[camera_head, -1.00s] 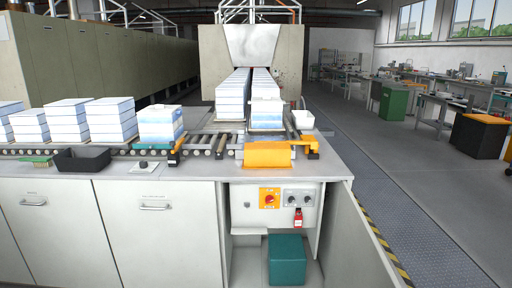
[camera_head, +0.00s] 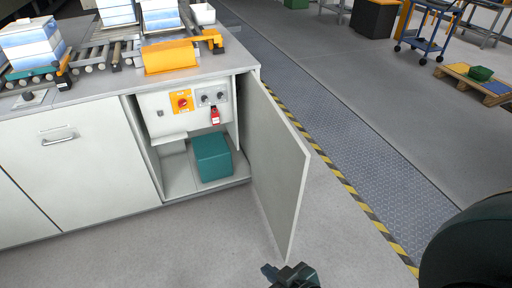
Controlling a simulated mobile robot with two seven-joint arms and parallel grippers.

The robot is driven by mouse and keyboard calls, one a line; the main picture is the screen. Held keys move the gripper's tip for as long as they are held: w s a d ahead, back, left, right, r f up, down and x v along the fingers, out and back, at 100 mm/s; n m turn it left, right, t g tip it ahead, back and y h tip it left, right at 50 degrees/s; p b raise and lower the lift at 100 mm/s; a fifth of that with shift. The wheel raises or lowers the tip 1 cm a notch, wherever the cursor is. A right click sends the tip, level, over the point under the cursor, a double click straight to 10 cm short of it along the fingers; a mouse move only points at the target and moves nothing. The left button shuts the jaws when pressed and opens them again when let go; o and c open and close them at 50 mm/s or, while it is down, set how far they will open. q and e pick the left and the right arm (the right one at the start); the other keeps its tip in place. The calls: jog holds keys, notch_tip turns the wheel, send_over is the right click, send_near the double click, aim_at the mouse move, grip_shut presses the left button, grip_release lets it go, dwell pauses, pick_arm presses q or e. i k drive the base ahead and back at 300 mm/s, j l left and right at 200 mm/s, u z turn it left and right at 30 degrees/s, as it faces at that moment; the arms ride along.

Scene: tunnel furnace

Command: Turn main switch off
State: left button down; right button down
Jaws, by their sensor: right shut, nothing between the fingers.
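The main switch (camera_head: 182,103) is a red rotary knob on a yellow-orange plate. It sits on the pale control panel (camera_head: 158,126) inside the open cabinet under the counter. A red padlock-like tag (camera_head: 215,116) hangs to its right, below two dark knobs (camera_head: 212,97). My right gripper (camera_head: 267,269) is at the bottom edge of the view, shut and empty, low over the floor. It is well apart from the switch, below and to the right of it. My left gripper is not in view.
A teal box (camera_head: 212,157) sits on the cabinet floor. A yellow cover (camera_head: 170,57) and roller conveyor lie on top.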

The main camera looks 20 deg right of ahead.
aim_at(181, 102)
jog(key=i+l+u, duration=0.1)
jog(key=l+u, duration=0.15)
jog(key=l, duration=1.3)
jog(key=l+u, duration=0.25)
jog(key=l, duration=1.35)
jog(key=i+j+z, duration=0.2)
jog(key=j+z, duration=0.15)
jog(key=j, duration=1)
jog(key=j+z, duration=0.4)
jog(key=j, duration=0.95)
